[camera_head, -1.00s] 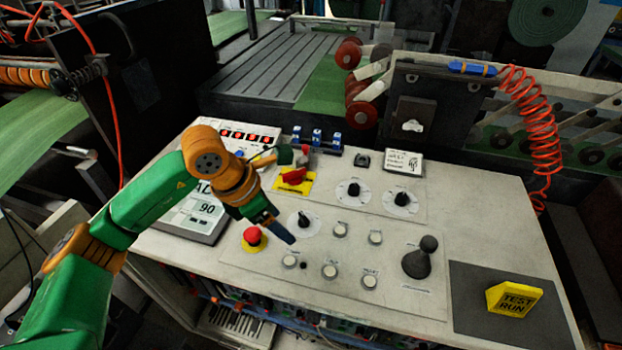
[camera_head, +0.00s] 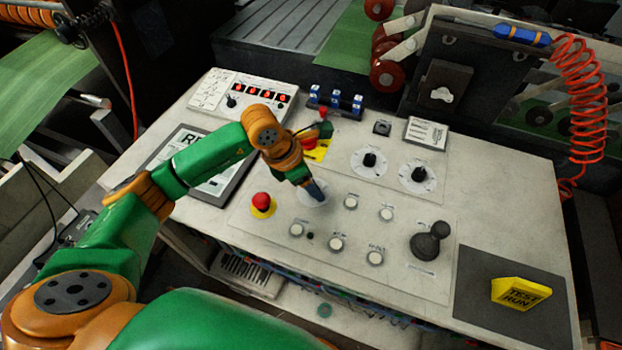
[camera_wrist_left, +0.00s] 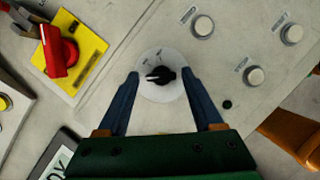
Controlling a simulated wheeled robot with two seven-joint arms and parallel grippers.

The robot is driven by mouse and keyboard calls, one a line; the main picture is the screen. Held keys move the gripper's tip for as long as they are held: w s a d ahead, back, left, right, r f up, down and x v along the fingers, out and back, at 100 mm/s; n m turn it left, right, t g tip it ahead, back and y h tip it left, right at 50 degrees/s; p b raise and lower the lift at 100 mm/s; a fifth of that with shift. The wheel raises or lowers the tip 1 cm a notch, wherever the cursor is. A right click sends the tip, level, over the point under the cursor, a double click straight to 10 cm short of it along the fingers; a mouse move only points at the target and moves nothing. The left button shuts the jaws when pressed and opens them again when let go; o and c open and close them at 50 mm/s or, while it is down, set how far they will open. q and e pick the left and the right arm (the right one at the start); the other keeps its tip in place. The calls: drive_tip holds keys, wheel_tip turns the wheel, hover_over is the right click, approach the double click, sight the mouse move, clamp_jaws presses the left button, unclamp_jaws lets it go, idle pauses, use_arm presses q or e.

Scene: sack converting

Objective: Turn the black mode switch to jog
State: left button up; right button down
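The black mode switch (camera_wrist_left: 164,75) sits on a round white dial plate (camera_wrist_left: 160,92) in the left wrist view. Its white pointer mark faces left in that picture; the small dial lettering is unreadable. My left gripper (camera_wrist_left: 160,76) is open, with one blue finger on each side of the switch. I see no clear contact, and cannot tell how far down the fingers reach. In the head view the left gripper (camera_head: 317,195) points down at the dial plate (camera_head: 311,203) and hides the switch.
A red emergency button (camera_head: 262,202) stands left of the gripper, and a red switch on a yellow plate (camera_head: 318,152) behind it. Several white push buttons (camera_head: 336,244) lie in front and right. A black joystick (camera_head: 429,242) and yellow TEST RUN sign (camera_head: 520,293) are farther right.

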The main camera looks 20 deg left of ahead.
use_arm(q)
drive_tip(key=shift+s, duration=0.15)
clamp_jaws()
drive_tip(key=shift+f+m+b, duration=0.15)
drive_tip(key=shift+m+b, duration=0.45)
drive_tip(key=shift+b, duration=0.4)
drive_tip(key=m+b, duration=0.1)
drive_tip(key=m+g+h+b, duration=0.1)
drive_tip(key=m+b, duration=0.1)
drive_tip(key=shift+w+b, duration=0.25)
drive_tip(key=shift+b, duration=0.05)
drive_tip(key=shift+a+m+g+b, duration=0.1)
drive_tip(key=shift+m+g+b, duration=0.5)
drive_tip(key=shift+m+b, duration=0.45)
drive_tip(key=shift+w+r+m+g+b, duration=0.1)
drive_tip(key=shift+r+m+g+b, duration=0.1)
drive_tip(key=shift+m, duration=0.4)
drive_tip(key=shift+w+r+m+g+b, duration=0.1)
drive_tip(key=shift+m+g, duration=0.1)
drive_tip(key=shift+m, duration=0.35)
drive_tip(key=shift+o, duration=1.4)
unclamp_jaws()
drive_tip(key=shift+s, duration=0.1)
